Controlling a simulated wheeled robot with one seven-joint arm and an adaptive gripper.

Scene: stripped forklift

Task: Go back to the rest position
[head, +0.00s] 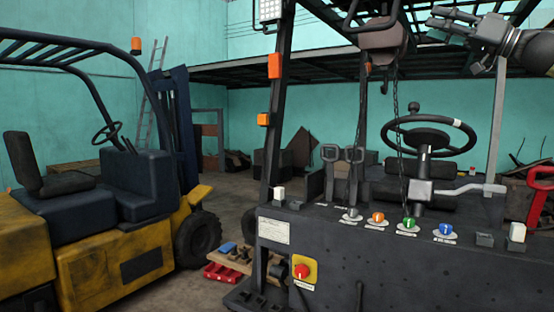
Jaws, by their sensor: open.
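My gripper (452,22) shows at the upper right of the head view, on the end of my arm that comes in from the right edge. It points left, is open, and nothing is seen between its fingers. It hangs in the air above the stripped forklift (330,250), higher than the steering wheel (428,135). The forklift's dark panel carries a grey knob (351,215), an orange knob (376,218), a green knob (408,224) and a blue knob (446,232). A red button on a yellow plate (303,270) sits low on its front.
A hoist block (383,35) with hanging chains is left of my gripper. A dark post (278,110) and a grey post (496,120) stand on the forklift. A yellow forklift (100,255) is at the left. A red tray (224,274) lies on the floor between them. A red pallet-jack handle (541,175) is at the right.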

